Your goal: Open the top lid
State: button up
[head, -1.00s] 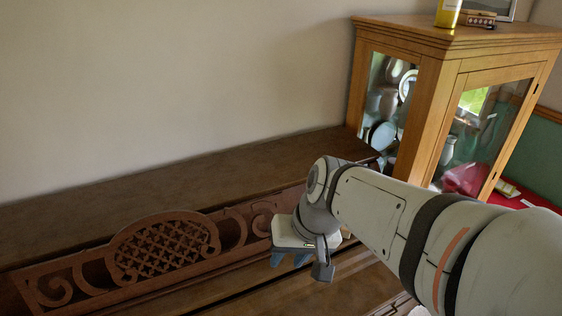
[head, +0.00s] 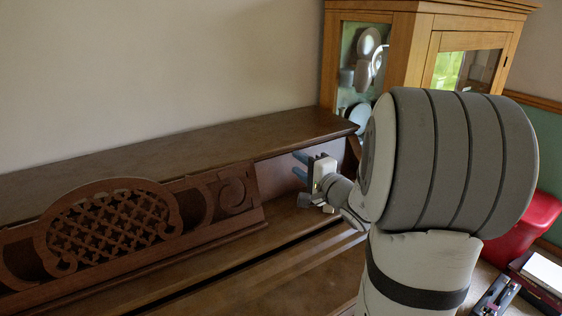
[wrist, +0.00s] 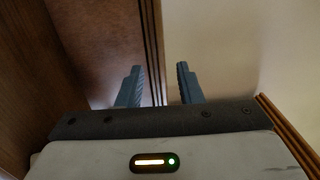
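The piano's top lid (head: 190,150) is a long dark brown board lying closed against the wall. My gripper (head: 298,165) is near the lid's front edge, close to its right end, with its blue fingers turned toward the piano, one above the other. In the wrist view the two fingers (wrist: 158,70) are apart with nothing held. The lid's edge (wrist: 152,40) appears as a narrow strip in line with the gap between them, nearer the left finger. I cannot tell whether a finger touches the lid.
A carved music desk (head: 115,225) stands on the piano left of my gripper. A glass-fronted wooden cabinet (head: 395,45) stands behind at right. A red object (head: 530,225) lies at far right. The wall (head: 150,60) is bare above the lid.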

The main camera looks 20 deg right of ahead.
aim_at(282, 148)
jog(key=x, duration=0.7)
jog(key=shift+w+d+p, duration=0.25)
jog(key=shift+w+p, duration=0.05)
jog(key=shift+w, duration=0.15)
jog(key=c, duration=0.5)
jog(key=shift+r, duration=0.15)
grip_shut()
